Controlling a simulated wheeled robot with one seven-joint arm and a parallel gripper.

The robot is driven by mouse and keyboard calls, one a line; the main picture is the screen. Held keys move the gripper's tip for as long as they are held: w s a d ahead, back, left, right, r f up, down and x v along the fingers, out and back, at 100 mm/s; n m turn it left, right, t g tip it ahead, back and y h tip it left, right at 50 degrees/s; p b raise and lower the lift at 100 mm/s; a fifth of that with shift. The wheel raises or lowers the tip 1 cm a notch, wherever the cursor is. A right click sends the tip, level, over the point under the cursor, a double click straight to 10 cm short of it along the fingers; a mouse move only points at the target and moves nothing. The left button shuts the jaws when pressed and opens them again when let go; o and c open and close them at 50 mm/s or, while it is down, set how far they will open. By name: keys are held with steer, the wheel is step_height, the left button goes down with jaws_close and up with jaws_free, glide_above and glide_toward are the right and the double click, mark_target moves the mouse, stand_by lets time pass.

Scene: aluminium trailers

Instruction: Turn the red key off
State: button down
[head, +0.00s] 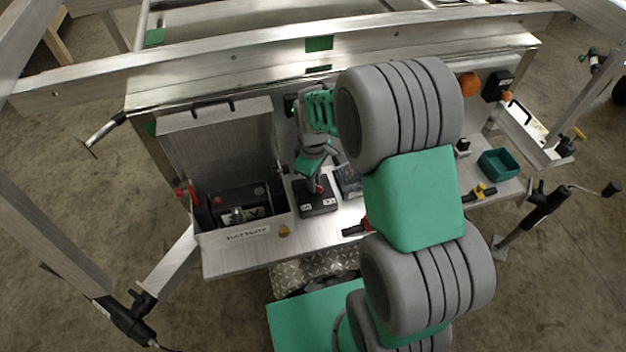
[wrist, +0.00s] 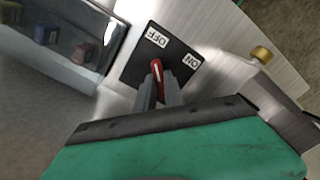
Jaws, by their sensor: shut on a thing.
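The red key (wrist: 159,72) stands on a black switch plate (wrist: 181,55) with white OFF and ON labels. In the wrist view the OFF label is at upper left and the ON label at right. The key's red tip points up, roughly between the two labels. My gripper (wrist: 157,90) is shut on the key, with a grey finger on either side of it. In the head view my gripper (head: 316,184) reaches down onto the black switch plate (head: 318,205), and the key is mostly hidden by the fingers.
An open metal battery box (head: 215,240) stands left of the switch plate. A clear-covered case (wrist: 62,40) is beside the plate. A brass knob (wrist: 261,54) sits near the shelf edge. A teal tray (head: 498,163) lies at the right.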

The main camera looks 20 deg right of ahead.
steer(key=c, duration=1.4)
jaws_free()
steer(key=shift+c, duration=0.2)
step_height(320, 180, up, 8)
steer(key=shift+f, duration=0.1)
